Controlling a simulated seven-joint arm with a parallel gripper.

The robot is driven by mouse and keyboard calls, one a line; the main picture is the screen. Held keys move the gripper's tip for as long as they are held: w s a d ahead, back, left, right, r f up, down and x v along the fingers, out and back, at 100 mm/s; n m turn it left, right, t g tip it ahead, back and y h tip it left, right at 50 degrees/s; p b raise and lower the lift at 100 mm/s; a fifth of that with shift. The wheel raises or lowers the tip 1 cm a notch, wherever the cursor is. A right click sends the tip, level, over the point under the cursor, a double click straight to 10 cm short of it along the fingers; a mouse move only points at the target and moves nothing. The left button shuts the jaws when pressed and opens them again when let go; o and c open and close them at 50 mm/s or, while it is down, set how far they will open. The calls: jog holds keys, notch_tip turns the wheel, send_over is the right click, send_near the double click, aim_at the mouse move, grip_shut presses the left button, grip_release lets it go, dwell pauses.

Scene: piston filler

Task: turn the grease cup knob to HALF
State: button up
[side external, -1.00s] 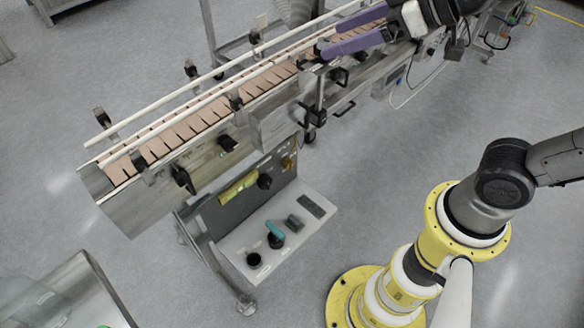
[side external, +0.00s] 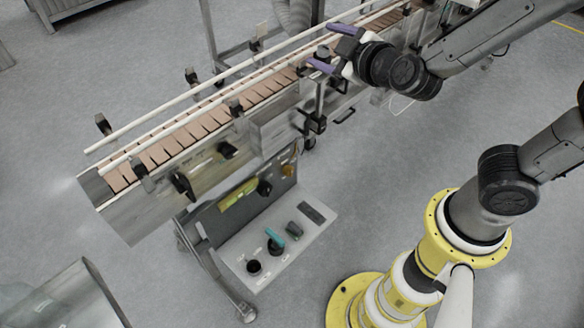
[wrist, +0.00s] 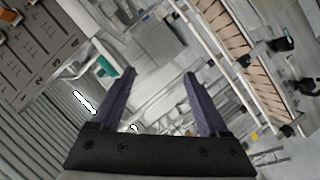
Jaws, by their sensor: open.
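A knob with a teal handle on a dark round body (side external: 276,243) stands on the pale shelf (side external: 312,240) of the stand under the conveyor in the side view. A short black round cup (side external: 254,267) sits just left of it. Small white markings lie near them, too small to read. I cannot tell for sure which is the grease cup knob. My gripper (side external: 330,47) has purple fingers and is at the conveyor, above and to the right of these parts in the picture, well apart from them. In the wrist view the fingers (wrist: 160,76) are spread and empty.
The long conveyor (side external: 205,135) with side rails runs across the picture. The stand's dark upright panel bears a yellow-green bar (side external: 237,194), a black knob (side external: 265,187) and a small orange part (side external: 288,170).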

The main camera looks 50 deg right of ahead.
send_near(290, 173)
jog(key=v, duration=0.5)
jog(key=x, duration=1.3)
jog(key=shift+w+d, duration=0.15)
jog(key=shift+w, duration=0.15)
grip_shut()
